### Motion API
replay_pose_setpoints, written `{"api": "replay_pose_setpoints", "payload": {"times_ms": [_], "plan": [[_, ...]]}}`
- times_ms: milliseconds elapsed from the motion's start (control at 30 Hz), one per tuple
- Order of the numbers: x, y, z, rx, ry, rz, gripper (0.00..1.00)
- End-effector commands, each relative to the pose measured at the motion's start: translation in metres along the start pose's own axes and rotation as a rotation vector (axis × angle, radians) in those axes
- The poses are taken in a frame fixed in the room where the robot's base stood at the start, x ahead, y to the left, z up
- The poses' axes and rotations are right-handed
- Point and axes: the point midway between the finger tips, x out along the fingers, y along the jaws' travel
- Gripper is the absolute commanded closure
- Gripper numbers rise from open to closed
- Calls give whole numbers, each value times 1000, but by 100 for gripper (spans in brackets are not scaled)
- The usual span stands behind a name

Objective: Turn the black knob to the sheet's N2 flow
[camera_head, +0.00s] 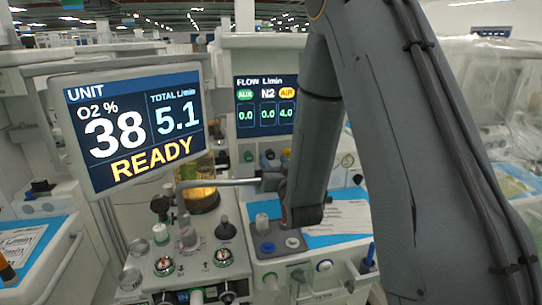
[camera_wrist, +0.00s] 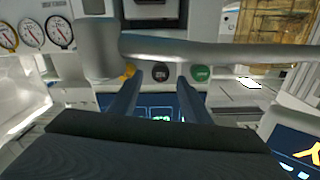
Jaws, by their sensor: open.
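The black knob (camera_wrist: 160,72) sits between a yellow knob (camera_wrist: 127,71) and a green knob (camera_wrist: 201,73) in the wrist view. My gripper (camera_wrist: 157,84) is open, its two dark fingers on either side of the black knob in the picture; I cannot tell whether they touch it. In the head view the black knob (camera_head: 268,155) is below the flow display (camera_head: 266,103), which reads AUX 0.0, N2 0.0, AIR 4.0. A white sheet (camera_head: 350,217) lies on the blue worktop, partly behind my arm, its text unreadable.
A grey bar (camera_wrist: 225,52) crosses close to the knobs. The unit screen (camera_head: 135,127) shows O2 38, total 5.1, READY. Other knobs and fittings (camera_head: 223,257) crowd the lower left panel. Gauges (camera_wrist: 33,32) are at the wrist view's upper left.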

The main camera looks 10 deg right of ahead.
Motion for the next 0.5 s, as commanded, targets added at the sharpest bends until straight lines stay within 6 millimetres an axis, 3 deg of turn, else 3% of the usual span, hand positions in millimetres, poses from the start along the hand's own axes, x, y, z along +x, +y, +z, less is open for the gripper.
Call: {"api": "replay_pose_setpoints", "payload": {"times_ms": [200, 500], "plan": [[27, -1, 0, 0, -1, -2, 57], [36, -3, 1, 0, -2, -4, 57]]}}
